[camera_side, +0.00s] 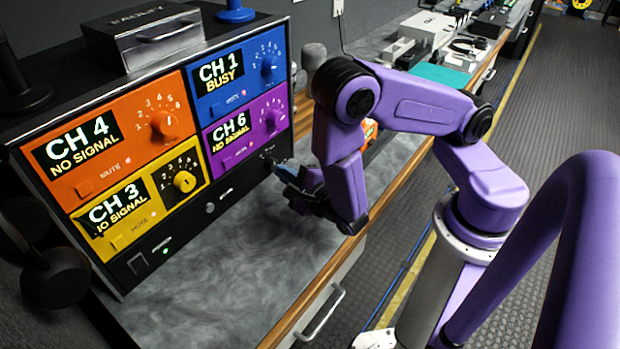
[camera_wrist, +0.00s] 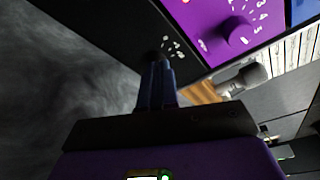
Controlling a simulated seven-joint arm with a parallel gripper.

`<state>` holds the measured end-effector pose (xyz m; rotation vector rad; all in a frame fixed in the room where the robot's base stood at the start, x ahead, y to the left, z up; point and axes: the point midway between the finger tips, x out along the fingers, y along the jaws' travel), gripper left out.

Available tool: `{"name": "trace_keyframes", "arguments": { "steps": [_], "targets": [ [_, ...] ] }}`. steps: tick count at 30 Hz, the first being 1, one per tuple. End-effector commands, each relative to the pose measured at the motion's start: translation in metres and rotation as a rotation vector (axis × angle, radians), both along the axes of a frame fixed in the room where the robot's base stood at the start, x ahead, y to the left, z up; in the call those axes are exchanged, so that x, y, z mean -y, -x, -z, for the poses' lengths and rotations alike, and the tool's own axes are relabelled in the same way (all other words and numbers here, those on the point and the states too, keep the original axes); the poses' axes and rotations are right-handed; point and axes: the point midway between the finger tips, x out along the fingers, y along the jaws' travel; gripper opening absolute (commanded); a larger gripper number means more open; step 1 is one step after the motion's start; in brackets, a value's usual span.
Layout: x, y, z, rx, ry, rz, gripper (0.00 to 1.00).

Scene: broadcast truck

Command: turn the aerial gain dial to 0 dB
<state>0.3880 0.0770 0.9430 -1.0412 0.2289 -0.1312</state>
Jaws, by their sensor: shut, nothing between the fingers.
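A small dark dial (camera_wrist: 154,57) with pale marks to its right is on the black lower strip of the rack panel in the wrist view. I take it for the aerial gain dial; its label and setting cannot be read. My gripper (camera_wrist: 157,66) is shut, with its fingertips right at this dial and covering part of it. I cannot tell whether they touch it. In the side view my gripper (camera_side: 278,170) reaches the right end of the black strip, below the purple CH 6 panel (camera_side: 243,135), and hides most of the dial.
Orange CH 4 (camera_side: 110,165), blue CH 1 (camera_side: 220,98) and yellow CH 3 (camera_side: 115,238) panels carry their own knobs. A purple-panel knob (camera_wrist: 236,30) sits near my fingers. A grey microphone (camera_wrist: 245,78) stands beside the rack. The grey bench in front (camera_side: 230,270) is clear.

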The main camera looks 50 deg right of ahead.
Motion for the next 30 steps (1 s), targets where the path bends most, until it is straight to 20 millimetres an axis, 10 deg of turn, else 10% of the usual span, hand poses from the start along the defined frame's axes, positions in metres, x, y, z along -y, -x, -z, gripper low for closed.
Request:
{"name": "trace_keyframes", "arguments": {
  "steps": [12, 30],
  "targets": [
    [0.0, -0.036, 0.0, 0.002, 0.0, 0.0, 0.0],
    [0.001, -0.04, 0.0, 0.002, 0.0, -0.001, 0.0]
  ]
}}
